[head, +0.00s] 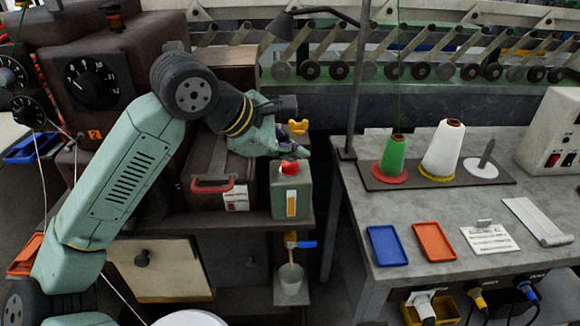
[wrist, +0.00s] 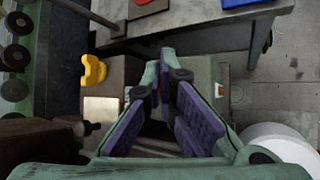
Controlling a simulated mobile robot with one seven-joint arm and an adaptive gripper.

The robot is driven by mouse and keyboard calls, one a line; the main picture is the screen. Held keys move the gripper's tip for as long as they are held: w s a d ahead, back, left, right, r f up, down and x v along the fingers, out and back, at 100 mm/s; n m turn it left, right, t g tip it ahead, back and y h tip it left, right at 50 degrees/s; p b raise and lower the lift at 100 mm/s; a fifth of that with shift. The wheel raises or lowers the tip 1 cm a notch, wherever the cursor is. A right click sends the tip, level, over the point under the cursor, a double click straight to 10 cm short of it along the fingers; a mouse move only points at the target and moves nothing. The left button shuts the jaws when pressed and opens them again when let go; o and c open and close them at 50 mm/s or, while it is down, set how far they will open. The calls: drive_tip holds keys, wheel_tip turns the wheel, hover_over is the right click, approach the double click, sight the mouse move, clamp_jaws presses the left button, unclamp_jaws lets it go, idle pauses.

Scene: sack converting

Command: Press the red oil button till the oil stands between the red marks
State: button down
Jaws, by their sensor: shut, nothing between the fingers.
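The green oil tank (head: 291,196) stands on a dark shelf in the middle of the head view. The red oil button (head: 289,167) is on its top. An upright gauge (head: 291,204) on its front shows orange; the red marks are too small to make out. My gripper (head: 300,151) is shut and empty, its fingers just above the button; I cannot tell whether they touch it. In the wrist view my gripper (wrist: 168,58) covers much of the tank (wrist: 203,73), and the button is mostly hidden behind the fingers.
A yellow knob (head: 298,127) stands close behind the gripper. A dark case with a red handle (head: 213,187) is left of the tank. A blue-handled tap (head: 302,244) is below, over a grey cup (head: 291,283). A grey table (head: 400,195) is to the right.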

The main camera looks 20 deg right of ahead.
sight(293, 166)
drive_tip(key=shift+f+b, duration=0.9)
drive_tip(key=shift+b, duration=0.05)
idle(1.0)
drive_tip(key=shift+r, duration=0.15)
idle(0.3)
drive_tip(key=shift+r+p, duration=0.65)
drive_tip(key=shift+r, duration=0.5)
drive_tip(key=shift+r+p, duration=1.25)
drive_tip(key=shift+r, duration=1.25)
